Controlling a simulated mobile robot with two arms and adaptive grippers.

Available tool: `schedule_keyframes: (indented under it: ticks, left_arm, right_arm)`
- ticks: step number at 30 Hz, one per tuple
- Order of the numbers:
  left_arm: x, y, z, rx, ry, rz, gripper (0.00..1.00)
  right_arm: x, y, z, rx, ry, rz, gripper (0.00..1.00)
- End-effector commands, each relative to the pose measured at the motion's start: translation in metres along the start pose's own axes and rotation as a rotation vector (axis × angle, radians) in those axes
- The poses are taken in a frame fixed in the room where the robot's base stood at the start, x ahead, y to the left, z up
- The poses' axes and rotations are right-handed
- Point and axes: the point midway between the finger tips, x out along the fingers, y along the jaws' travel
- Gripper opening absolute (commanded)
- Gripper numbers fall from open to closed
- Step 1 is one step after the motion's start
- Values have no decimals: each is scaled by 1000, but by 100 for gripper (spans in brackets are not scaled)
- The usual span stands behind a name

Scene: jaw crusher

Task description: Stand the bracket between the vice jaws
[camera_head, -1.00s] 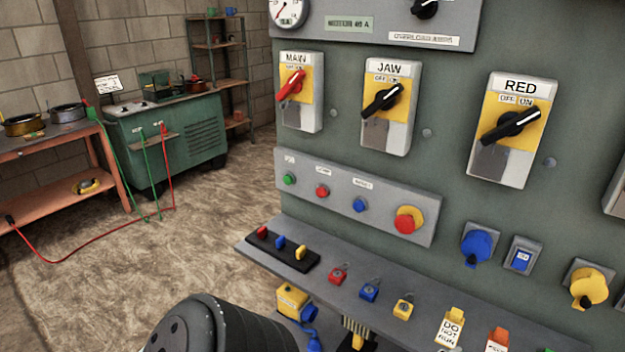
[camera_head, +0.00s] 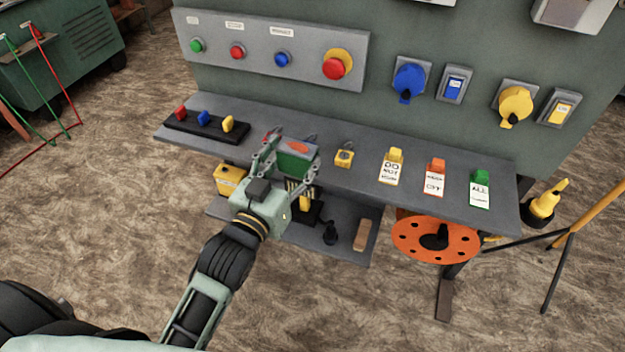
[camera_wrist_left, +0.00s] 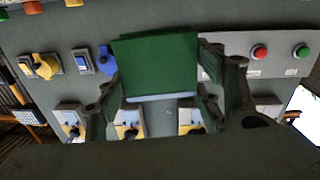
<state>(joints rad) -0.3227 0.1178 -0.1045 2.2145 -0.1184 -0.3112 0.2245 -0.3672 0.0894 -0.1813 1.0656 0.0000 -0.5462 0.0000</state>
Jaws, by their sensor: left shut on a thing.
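My left gripper (camera_head: 284,160) is shut on a green block (camera_head: 297,163) with a reddish patch on its top. In the head view it is at the front edge of the grey panel shelf, seemingly above it. In the left wrist view the green block (camera_wrist_left: 155,65) sits between the two dark fingers and hides part of the panel behind. I cannot make out a bracket or vice jaws in these views. My right gripper is not in view.
The shelf (camera_head: 365,188) carries a black strip with coloured knobs (camera_head: 205,124), a yellow padlock (camera_head: 344,156) and tags (camera_head: 391,167). Below are a lower shelf (camera_head: 345,243) and an orange disc (camera_head: 420,241). A tripod (camera_head: 570,240) stands right.

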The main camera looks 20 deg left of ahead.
Motion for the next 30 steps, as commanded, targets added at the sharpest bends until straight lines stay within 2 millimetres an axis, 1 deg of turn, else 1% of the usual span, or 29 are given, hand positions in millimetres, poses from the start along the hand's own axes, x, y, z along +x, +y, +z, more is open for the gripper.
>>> schedule_keyframes:
  ticks: [1,5,6,9,12,15,19,22,26,30]
  left_arm:
    - [18,-6,4,8,16,5,11]
    - [59,-24,2,19,13,1,11]
    - [71,-30,0,22,13,-3,11]
    - [97,-47,-9,28,11,-18,11]
    - [116,-62,-20,32,10,-35,11]
    - [129,-74,-29,31,8,-50,11]
    - [138,-83,-38,31,6,-63,11]
    - [137,-80,-35,29,2,-64,11]
    - [125,-61,-21,24,1,-63,11]
    - [109,-36,-1,23,1,-63,11]
  right_arm:
    - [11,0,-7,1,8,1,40]
    - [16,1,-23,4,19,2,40]
    - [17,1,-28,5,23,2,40]
    - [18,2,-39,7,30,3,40]
    - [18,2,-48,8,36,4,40]
    - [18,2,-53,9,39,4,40]
    - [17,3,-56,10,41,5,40]
    - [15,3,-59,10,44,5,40]
    - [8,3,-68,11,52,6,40]
    - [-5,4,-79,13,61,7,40]
